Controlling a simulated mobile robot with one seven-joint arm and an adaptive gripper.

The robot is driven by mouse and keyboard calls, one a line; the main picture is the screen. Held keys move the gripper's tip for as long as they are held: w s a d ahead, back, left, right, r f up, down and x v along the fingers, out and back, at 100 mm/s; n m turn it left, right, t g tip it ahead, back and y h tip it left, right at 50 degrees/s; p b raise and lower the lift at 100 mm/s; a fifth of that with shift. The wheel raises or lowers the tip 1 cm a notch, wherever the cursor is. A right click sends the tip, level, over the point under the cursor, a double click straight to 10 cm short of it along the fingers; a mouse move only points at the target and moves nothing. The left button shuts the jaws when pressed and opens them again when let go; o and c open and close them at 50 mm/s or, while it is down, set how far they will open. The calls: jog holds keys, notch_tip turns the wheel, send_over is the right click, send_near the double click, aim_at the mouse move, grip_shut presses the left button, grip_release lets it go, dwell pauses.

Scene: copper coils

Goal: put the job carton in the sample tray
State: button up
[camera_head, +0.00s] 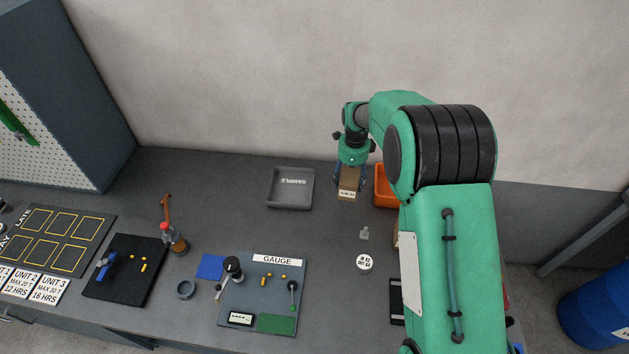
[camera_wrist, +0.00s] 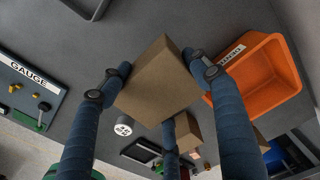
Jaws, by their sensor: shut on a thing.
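The job carton, a small brown box (camera_head: 348,185) with a pale label, is held in my gripper (camera_head: 351,178) above the bench, to the right of the sample tray. In the wrist view the carton (camera_wrist: 160,82) sits tilted between the blue fingers of my gripper (camera_wrist: 158,85). The sample tray (camera_head: 290,204) is a shallow grey tray marked SAMPLE, lying on the bench left of my gripper, with nothing visible in it. Part of a dark rim, perhaps the tray's, shows at the top of the wrist view.
An orange bin (camera_head: 383,189) stands just right of the carton, partly hidden by my arm. A gauge board (camera_head: 265,317), a small round roll (camera_head: 364,262) and a grey weight-like piece (camera_head: 364,233) lie nearer. Bare bench lies between carton and tray.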

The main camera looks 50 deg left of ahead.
jog(key=s+f, duration=0.2)
jog(key=s, duration=0.7)
jog(key=s+a+f+b, duration=0.1)
jog(key=s, duration=0.9)
jog(key=shift+f+n, duration=0.4)
jog(key=shift+a, duration=0.1)
send_over(298, 195)
jog(key=shift+f, duration=0.75)
jog(key=shift+f, duration=1.75)
jog(key=shift+f, duration=0.15)
